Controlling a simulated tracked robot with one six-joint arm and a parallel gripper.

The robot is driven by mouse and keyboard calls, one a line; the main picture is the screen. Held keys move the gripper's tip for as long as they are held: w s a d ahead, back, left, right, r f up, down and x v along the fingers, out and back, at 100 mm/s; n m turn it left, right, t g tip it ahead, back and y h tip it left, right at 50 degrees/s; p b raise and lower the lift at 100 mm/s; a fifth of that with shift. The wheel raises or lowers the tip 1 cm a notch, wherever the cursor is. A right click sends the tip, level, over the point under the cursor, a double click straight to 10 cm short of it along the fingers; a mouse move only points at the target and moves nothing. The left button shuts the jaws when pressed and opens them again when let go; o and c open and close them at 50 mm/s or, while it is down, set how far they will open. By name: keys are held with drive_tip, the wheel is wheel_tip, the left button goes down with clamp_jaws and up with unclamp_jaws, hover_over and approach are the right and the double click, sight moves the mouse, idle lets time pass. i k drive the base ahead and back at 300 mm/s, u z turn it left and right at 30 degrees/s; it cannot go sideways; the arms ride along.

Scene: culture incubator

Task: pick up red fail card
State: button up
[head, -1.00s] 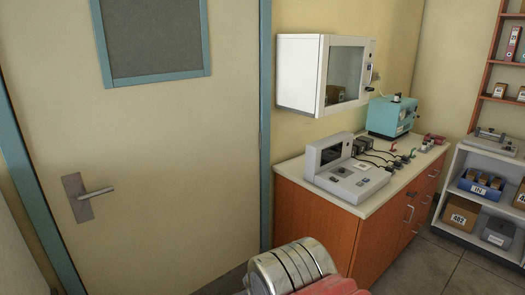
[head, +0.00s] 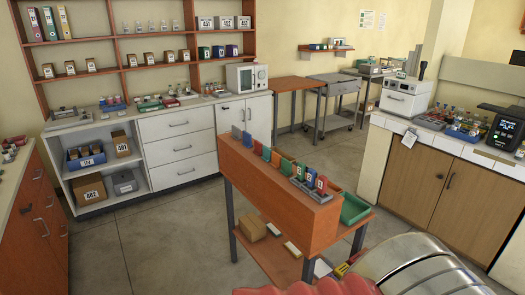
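An orange wooden rack (head: 258,190) on a small trolley holds a row of coloured upright cards in the middle of the head view. A red card (head: 321,185) with a small light label stands at its near right end. A blue card (head: 308,177) stands beside it. The labels are too small to read, so I cannot tell which is the fail card. My gripper is not in view; only parts of my own body show along the bottom edge.
A white cabinet (head: 180,148) stands along the back wall, under shelves. A counter (head: 425,185) with wood doors is at right, an orange cabinet (head: 40,225) at left. Grey floor (head: 165,250) lies free left of the trolley.

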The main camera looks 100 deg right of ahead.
sight(258, 147)
drive_tip(key=z, duration=3.1)
drive_tip(key=i, duration=2.45)
